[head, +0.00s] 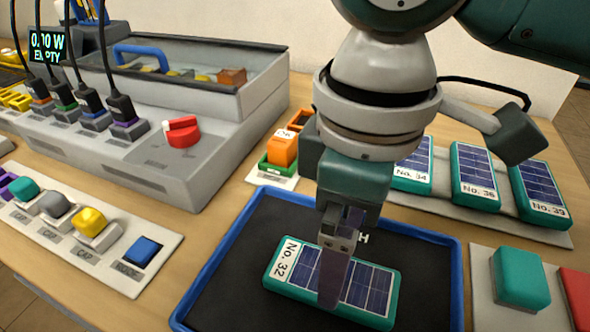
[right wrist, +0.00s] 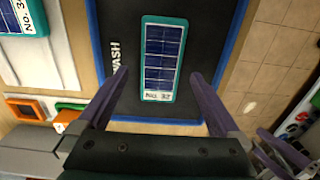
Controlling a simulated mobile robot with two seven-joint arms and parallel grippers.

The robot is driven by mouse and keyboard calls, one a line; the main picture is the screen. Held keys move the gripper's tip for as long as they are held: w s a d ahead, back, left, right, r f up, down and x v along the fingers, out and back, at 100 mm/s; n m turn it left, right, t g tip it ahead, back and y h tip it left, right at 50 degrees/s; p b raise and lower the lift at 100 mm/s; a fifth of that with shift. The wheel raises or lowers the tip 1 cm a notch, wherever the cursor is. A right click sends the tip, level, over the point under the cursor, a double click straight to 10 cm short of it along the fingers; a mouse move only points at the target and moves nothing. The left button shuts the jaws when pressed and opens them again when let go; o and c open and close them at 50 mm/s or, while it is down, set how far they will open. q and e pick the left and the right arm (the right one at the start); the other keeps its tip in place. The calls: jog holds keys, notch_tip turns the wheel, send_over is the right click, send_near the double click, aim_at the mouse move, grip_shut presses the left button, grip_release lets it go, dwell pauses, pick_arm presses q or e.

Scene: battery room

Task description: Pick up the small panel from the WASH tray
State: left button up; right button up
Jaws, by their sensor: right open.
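The small panel No. 32 (head: 378,288), teal-framed with dark blue cells, lies flat in the black WASH tray with a blue rim (head: 217,262). In the right wrist view the panel (right wrist: 161,55) is upright in the picture, its label at the lower end. My right gripper (head: 333,285) points down over the panel and hides part of it in the head view. In the right wrist view its purple fingers (right wrist: 158,76) are apart, one on each side of the panel, with nothing between them gripped. Purple fingers, apparently my left gripper's (right wrist: 285,150), show at the lower right; their opening is unclear.
Several similar panels (head: 475,178) lie on a pale mat behind the tray. An orange block (head: 282,148) in a green holder stands behind its left corner. A grey console with a red knob (head: 181,131) is at left. A teal button block (head: 520,279) stands right of the tray.

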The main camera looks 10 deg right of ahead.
notch_tip(320, 180, down, 5)
jog(key=shift+s+f+b, duration=0.1)
jog(key=shift+s+b, duration=0.05)
jog(key=shift+b, duration=0.3)
jog(key=c, duration=1.3)
jog(key=shift+c, duration=0.4)
jog(key=shift+r, duration=0.2)
